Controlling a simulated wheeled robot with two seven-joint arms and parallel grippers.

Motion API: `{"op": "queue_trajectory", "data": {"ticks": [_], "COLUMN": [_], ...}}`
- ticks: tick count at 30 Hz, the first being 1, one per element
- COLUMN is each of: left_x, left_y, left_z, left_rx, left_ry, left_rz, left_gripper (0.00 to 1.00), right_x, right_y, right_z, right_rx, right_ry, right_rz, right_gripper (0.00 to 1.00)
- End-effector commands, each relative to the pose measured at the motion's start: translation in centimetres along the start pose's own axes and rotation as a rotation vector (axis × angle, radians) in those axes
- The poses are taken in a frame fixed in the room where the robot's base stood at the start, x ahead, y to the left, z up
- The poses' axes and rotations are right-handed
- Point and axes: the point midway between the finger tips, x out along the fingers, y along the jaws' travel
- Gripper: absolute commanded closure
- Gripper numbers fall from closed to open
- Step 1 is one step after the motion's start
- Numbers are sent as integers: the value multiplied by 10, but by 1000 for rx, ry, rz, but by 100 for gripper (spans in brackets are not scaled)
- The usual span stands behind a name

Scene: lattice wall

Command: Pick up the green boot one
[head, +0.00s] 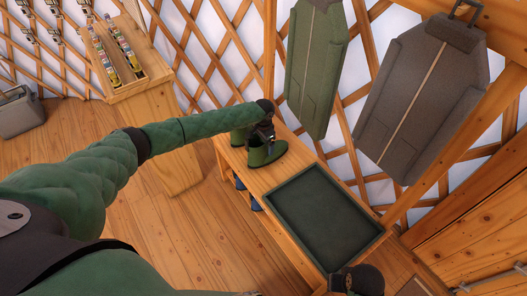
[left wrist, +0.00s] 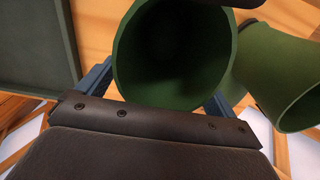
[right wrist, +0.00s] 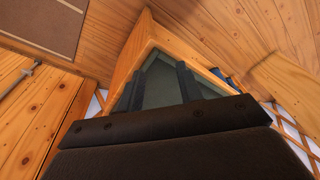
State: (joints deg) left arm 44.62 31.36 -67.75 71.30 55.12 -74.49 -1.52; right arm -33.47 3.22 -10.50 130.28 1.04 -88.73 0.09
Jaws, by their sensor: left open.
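A pair of green boots stands on the wooden bench. The nearer boot (head: 264,155) is under my left gripper (head: 262,138), and the other boot (head: 237,137) is just to its left. In the left wrist view the open top of one boot (left wrist: 172,55) fills the space between my left gripper's (left wrist: 155,90) spread fingers, and the second boot (left wrist: 275,75) is on the right, outside them. The left gripper is open; whether a finger touches the boot is unclear. My right gripper (right wrist: 164,85) is open and empty above the tray's end.
A dark green tray (head: 325,220) lies on the bench (head: 262,182) beside the boots. Green (head: 316,65) and grey (head: 425,90) garment bags hang on the lattice wall above. A wooden stand (head: 150,80) with small bottles is at the back left.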

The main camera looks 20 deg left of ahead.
Motion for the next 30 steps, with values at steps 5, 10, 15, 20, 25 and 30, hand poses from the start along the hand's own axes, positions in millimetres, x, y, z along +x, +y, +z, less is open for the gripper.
{"op": "queue_trajectory", "data": {"ticks": [5, 10, 15, 20, 25, 30], "left_x": [0, 0, -1, -2, -18, -48], "left_y": [0, 0, 0, -1, -1, -1], "left_z": [0, 0, 0, 0, -1, -1], "left_rx": [0, 0, 0, 0, 0, 1], "left_ry": [0, 0, 1, 1, 3, 4], "left_rz": [0, 0, 0, 0, -1, -1], "left_gripper": [39, 72, 86, 86, 86, 86], "right_x": [0, 0, 0, 0, -4, -40], "right_y": [0, 0, 0, 0, 0, -3], "right_z": [0, 0, 0, 0, 1, 3], "right_rx": [0, 0, 0, -1, -1, 2], "right_ry": [0, 0, 0, -1, -2, 7], "right_rz": [0, 0, 0, 0, 0, -5], "right_gripper": [64, 64, 64, 64, 64, 64]}}
